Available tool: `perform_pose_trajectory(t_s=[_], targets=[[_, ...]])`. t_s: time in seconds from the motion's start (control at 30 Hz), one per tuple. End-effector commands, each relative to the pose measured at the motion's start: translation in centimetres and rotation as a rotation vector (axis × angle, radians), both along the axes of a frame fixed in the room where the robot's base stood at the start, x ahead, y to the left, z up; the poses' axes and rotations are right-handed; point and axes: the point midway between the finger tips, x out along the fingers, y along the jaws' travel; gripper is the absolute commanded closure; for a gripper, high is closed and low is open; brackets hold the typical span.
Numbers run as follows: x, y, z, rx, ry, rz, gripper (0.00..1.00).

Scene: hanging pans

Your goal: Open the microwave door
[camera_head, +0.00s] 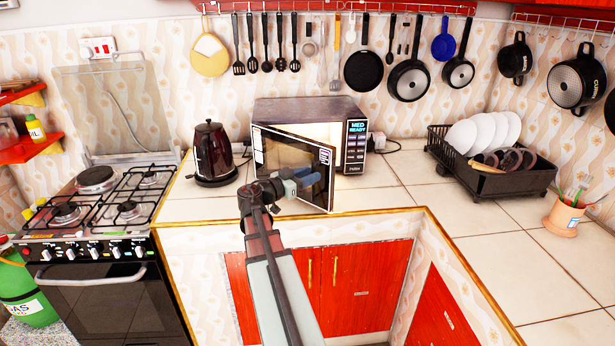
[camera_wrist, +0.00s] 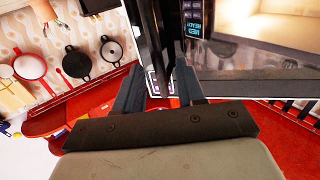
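The microwave (camera_head: 312,104) stands on the counter against the back wall, its display lit. Its dark glass door (camera_head: 325,192) is partly open, swung out toward me, with its free edge at the right; the lit interior shows behind it. My gripper (camera_head: 297,184) is at the outer front of the door, near its free side. In the wrist view my gripper (camera_wrist: 160,92) has its fingers apart, with the dark door (camera_wrist: 150,50) running between them. I cannot tell whether either finger touches it. The lit control panel (camera_wrist: 194,22) shows just beyond the fingers.
A dark kettle (camera_head: 212,150) stands left of the microwave, close to the door's hinge side. A gas stove (camera_head: 110,205) is farther left. A dish rack (camera_head: 490,165) with plates is at the right. Counter between microwave and rack is mostly clear. Pans and utensils hang above.

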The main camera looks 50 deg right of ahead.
Motion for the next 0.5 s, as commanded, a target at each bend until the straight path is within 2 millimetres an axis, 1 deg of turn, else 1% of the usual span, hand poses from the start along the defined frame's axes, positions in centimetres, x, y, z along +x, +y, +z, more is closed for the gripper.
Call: perform_pose_trajectory(t_s=[0.23,0.5], targets=[[-0.01,-0.02,-0.01,0.000,0.000,0.000,0.62],[-0.01,-0.01,0.00,0.000,0.000,0.000,0.88]])
